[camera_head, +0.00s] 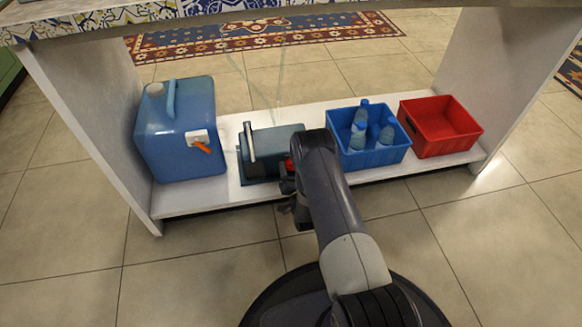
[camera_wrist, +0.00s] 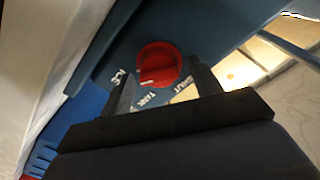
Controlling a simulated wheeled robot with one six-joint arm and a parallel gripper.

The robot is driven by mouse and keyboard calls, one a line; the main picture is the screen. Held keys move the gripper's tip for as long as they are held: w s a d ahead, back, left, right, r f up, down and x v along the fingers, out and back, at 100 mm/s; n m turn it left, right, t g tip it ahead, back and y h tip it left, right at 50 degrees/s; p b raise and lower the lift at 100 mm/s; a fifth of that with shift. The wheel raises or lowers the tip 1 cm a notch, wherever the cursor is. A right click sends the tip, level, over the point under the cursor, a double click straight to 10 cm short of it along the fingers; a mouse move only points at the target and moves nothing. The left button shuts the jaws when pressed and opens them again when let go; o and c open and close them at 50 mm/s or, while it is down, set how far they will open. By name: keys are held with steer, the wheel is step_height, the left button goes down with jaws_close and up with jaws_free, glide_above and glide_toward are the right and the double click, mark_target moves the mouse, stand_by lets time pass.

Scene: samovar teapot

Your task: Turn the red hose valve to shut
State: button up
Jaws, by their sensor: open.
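The red hose valve (camera_wrist: 158,60) is a round knob on a blue panel in the wrist view. White letters beside it read ICE, TANK and SHUT. A white mark on the knob's lower edge points down-left, near the TANK label and away from SHUT. My gripper (camera_wrist: 160,72) is open, with one dark finger on each side of the knob in the picture; I cannot tell whether they touch it. In the head view my gripper (camera_head: 286,188) is at the front of the dark blue pump unit (camera_head: 275,140), where a bit of red shows beside my arm.
The white shelf (camera_head: 205,203) also holds a blue jug (camera_head: 180,140) with an orange tap to the left. A blue crate (camera_head: 372,158) with bottles and a red crate (camera_head: 440,128) stand to the right. White side panels close both ends. The tiled floor in front is clear.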

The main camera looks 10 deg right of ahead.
steer(key=c, duration=1)
